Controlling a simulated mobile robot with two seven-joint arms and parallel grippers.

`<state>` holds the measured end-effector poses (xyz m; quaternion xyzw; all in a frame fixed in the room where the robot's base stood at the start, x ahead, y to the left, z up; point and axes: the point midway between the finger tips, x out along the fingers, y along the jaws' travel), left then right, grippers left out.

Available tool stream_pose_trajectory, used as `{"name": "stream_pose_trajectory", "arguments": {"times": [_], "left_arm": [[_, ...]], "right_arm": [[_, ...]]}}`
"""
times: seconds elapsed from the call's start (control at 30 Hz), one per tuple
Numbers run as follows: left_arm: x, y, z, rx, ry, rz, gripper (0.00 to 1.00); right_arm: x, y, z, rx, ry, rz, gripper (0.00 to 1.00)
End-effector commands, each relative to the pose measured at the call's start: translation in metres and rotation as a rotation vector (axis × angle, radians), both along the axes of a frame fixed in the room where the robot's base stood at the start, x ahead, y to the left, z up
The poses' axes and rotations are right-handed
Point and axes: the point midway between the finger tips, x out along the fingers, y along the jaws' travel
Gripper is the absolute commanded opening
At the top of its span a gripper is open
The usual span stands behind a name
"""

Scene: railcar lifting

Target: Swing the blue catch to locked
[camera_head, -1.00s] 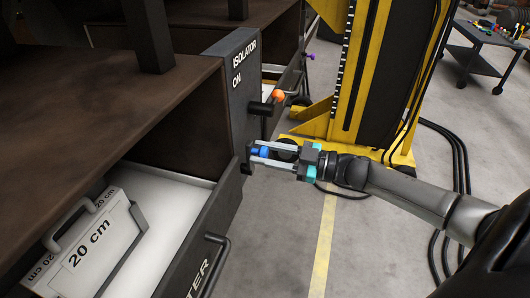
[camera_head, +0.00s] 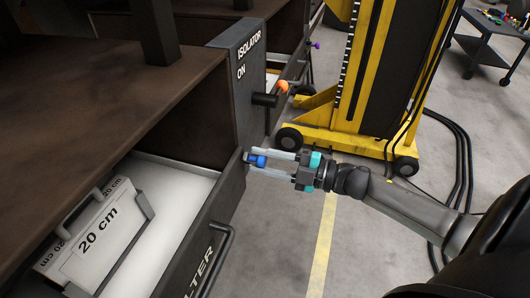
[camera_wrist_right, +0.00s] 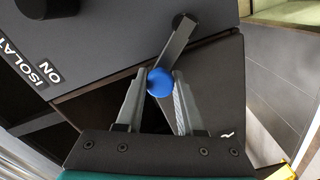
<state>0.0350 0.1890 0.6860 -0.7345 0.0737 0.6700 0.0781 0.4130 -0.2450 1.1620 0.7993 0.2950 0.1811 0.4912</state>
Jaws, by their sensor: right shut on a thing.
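The blue catch knob (camera_head: 258,161) is at the upper corner of the open drawer's front, below the isolator box. My right gripper (camera_head: 257,162) comes in from the right and is shut on the knob. In the right wrist view the round blue knob (camera_wrist_right: 160,82) sits between my two fingertips. A grey lever (camera_wrist_right: 175,52) runs from the knob to a dark pivot on the isolator's dark panel. The lever is slanted in that view and overlaps the panel edge. My left gripper is not in view.
The dark isolator box (camera_head: 222,66) reads "ISOLATOR ON" and has a black handle (camera_head: 264,100). The open drawer (camera_head: 190,165) holds a "20 cm" block (camera_head: 100,232). A yellow wheeled lifting column (camera_head: 345,145) stands behind. Cables lie on the floor at right.

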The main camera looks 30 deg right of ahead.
Motion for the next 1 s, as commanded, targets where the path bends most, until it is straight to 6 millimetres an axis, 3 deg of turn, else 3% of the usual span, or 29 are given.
{"name": "stream_pose_trajectory", "arguments": {"times": [0.6, 1.0], "left_arm": [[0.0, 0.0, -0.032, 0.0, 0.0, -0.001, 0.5], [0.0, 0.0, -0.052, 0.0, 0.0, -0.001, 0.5]], "right_arm": [[-0.013, 0.014, -0.034, -0.438, -0.374, -0.001, 0.0], [-0.014, 0.016, -0.047, -0.62, -0.528, 0.0, 0.0]]}}
